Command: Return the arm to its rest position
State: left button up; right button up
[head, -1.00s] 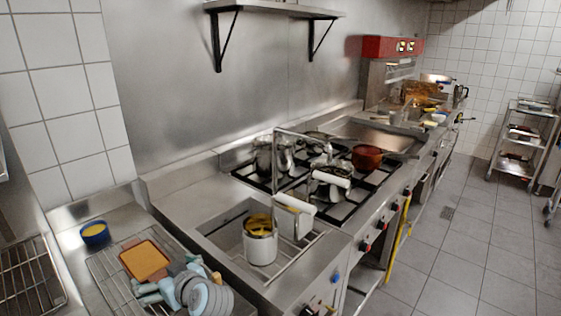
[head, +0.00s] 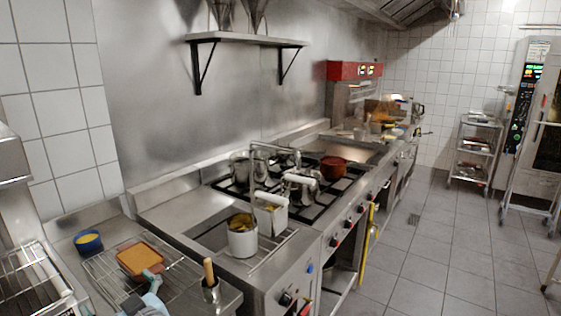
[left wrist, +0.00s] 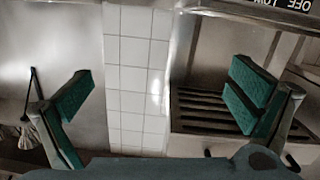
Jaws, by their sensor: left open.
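My left gripper (left wrist: 165,88) shows in the left wrist view with its two green-padded fingers wide apart. Nothing is between the fingers; a white tiled wall strip (left wrist: 135,60) shows in the gap beyond. My right gripper is in neither view.
A white pot (head: 242,242) is near the stove. The tiled floor (head: 430,245) is clear.

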pick_arm(q)
jog(key=s+d+r+m+t+h, duration=0.2)
jog(key=d+r+m+t+h, duration=0.2)
jog(key=d+r+m+t, duration=0.55)
jog(key=s+d+f+m+g+h, duration=0.3)
jog(key=s+d+f+m+h, duration=0.2)
jog(key=d+f+m+h, duration=0.85)
jog(key=s+a+f+n+g, duration=0.3)
jog(key=s+f+n+g, duration=0.3)
jog(key=s+f, duration=0.3)
jog(key=s+a+f+n+g+y, duration=0.45)
jog(key=s+a+f+g, duration=0.35)
jog(key=s, duration=0.5)
jog(key=s+a+f, duration=0.1)
jog(key=a+f, duration=0.1)
jog(key=f, duration=0.9)
jog(key=s+a+f, duration=0.2)
jog(key=f, duration=0.9)
jog(key=s+f+g, duration=0.1)
jog(key=s+f, duration=1)
jog(key=s, duration=0.2)
jog(key=shift+a+f+g+y, duration=0.25)
jog(key=shift+g+y, duration=0.05)
jog(key=shift+g, duration=0.05)
